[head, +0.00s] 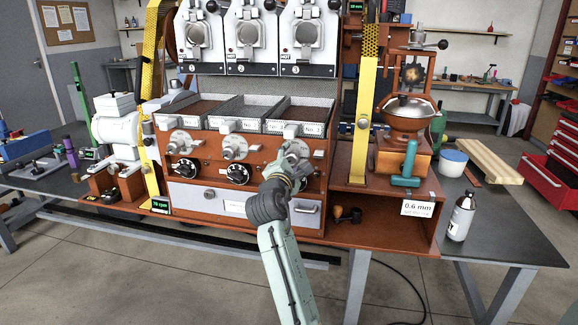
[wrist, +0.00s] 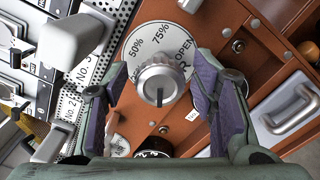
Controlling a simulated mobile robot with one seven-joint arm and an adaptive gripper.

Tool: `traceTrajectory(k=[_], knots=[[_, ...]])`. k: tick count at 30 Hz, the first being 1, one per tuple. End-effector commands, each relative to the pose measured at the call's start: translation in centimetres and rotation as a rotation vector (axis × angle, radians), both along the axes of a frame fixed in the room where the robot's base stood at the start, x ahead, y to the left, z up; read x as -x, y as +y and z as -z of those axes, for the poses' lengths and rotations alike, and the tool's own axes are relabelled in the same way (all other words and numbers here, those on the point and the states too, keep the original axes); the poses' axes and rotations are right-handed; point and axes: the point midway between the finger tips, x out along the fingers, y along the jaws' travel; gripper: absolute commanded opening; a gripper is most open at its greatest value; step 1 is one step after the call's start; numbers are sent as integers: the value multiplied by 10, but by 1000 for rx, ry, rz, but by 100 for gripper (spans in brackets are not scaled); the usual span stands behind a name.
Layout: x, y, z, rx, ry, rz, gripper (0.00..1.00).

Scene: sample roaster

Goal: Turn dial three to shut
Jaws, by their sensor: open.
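Dial three shows as a pale round plate (head: 291,147) below the tray marked No. 3, partly hidden by my gripper (head: 287,165). In the wrist view its silver ribbed knob (wrist: 160,79) stands in front of a white scale plate (wrist: 144,40) marked 50%, 75% and OPEN. A dark line on the knob points down in that view. The lower part of the scale is hidden behind the knob and fingers. My gripper (wrist: 160,92) is open, with one purple-padded finger on each side of the knob. I cannot tell whether either pad touches it.
Two similar dials (head: 181,142) (head: 235,147) sit to the left, with black knobs (head: 184,170) (head: 238,173) below. A white lever (wrist: 65,42) stands close to the left finger in the wrist view. A drawer handle (wrist: 291,110) is at right. A yellow post (head: 366,120) stands to the right.

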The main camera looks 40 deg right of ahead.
Motion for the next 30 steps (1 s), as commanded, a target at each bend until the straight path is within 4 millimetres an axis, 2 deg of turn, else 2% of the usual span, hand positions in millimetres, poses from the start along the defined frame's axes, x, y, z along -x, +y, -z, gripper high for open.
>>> traceTrajectory(k=[16,21,30], knots=[[65,76,1,-1,0,-1,52],[74,87,1,-1,1,1,52],[76,89,0,-1,1,1,52]])
